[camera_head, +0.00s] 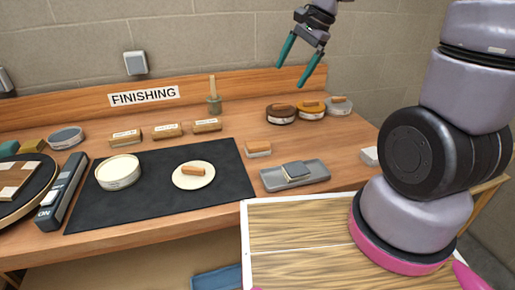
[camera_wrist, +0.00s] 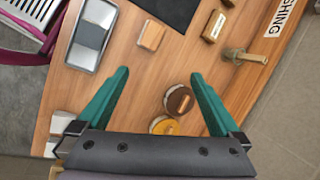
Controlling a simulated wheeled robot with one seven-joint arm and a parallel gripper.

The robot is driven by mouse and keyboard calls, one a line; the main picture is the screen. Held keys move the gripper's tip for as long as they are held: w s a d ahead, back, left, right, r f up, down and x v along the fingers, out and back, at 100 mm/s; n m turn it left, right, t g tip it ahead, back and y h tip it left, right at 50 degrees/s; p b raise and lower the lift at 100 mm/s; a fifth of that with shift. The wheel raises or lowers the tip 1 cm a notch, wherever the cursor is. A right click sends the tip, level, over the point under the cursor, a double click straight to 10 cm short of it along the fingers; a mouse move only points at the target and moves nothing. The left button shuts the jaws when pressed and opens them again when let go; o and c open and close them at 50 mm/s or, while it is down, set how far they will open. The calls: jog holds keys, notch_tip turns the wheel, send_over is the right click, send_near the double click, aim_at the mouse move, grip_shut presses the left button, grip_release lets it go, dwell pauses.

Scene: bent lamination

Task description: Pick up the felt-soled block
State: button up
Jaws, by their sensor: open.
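A small wooden block (camera_head: 258,149) with a pale underside, which looks like the felt-soled one, sits on the bench between the black mat and the grey tray. It also shows in the wrist view (camera_wrist: 151,35), beyond my fingertips. My gripper (camera_head: 292,73) is open and empty, high above the back of the bench. Its two green fingers also show in the wrist view (camera_wrist: 160,75), spread apart with bare wood between them. I cannot make out the sole's material.
The grey tray (camera_head: 318,180) holds a dark-topped block. Lidded tins (camera_head: 281,118) stand at the back right. The black mat (camera_head: 120,210) carries a round tin and a cream disc with a small block. Labelled blocks (camera_head: 167,131) and a brush pot (camera_head: 214,105) line the back.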

jog(key=w+a+f+m+g, duration=0.1)
jog(key=a+f+m, duration=0.1)
jog(key=f, duration=0.4)
jog(key=w+a+f+m+g, duration=0.1)
jog(key=w+a+f+m, duration=0.15)
jog(key=f, duration=0.45)
send_over(258, 142)
jog(key=d, duration=0.2)
jog(key=shift+g, duration=0.4)
notch_tip(258, 142, down, 7)
jog(key=shift+r, duration=0.2)
jog(key=shift+w+x, duration=0.15)
jog(key=shift+x, duration=1.35)
jog(key=shift+w+x, duration=0.1)
jog(key=shift+x, duration=1.45)
jog(key=shift+s, duration=0.1)
jog(key=c, duration=1.5)
notch_tip(258, 142, up, 10)
